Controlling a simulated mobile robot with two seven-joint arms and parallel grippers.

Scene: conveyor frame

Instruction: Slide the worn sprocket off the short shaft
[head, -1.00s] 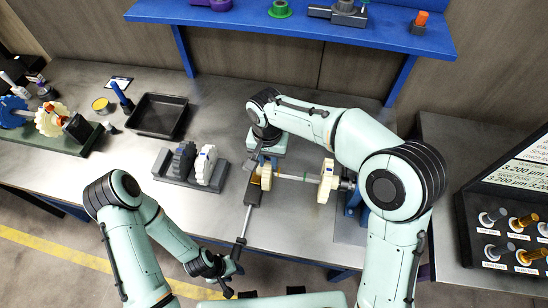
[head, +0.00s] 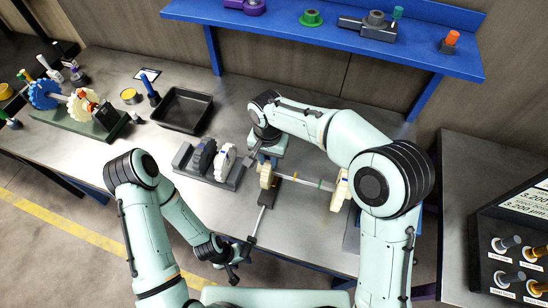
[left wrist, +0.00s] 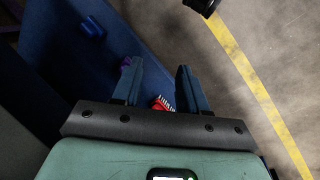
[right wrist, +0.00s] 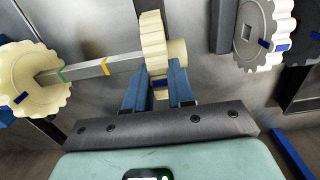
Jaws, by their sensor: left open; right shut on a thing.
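A cream toothed sprocket (head: 266,174) is at the left end of the short shaft (head: 305,183), a pale bar with green and yellow bands. My right gripper (head: 268,162) is shut on this sprocket from above. The right wrist view shows the sprocket (right wrist: 153,40) between the fingers, with a hub on its right side. The shaft (right wrist: 88,69) reaches its left face; whether it still passes inside is hidden. A second cream sprocket (head: 341,188) is at the shaft's other end. My left gripper (head: 234,270) is open and empty, low by the table's front edge.
A grey rack (head: 184,157) with a dark and a white sprocket stands left of the shaft. A black tray (head: 183,110) is behind it. A dark bar with a thin rod (head: 262,215) lies close in front of the shaft. A blue shelf (head: 330,35) is overhead.

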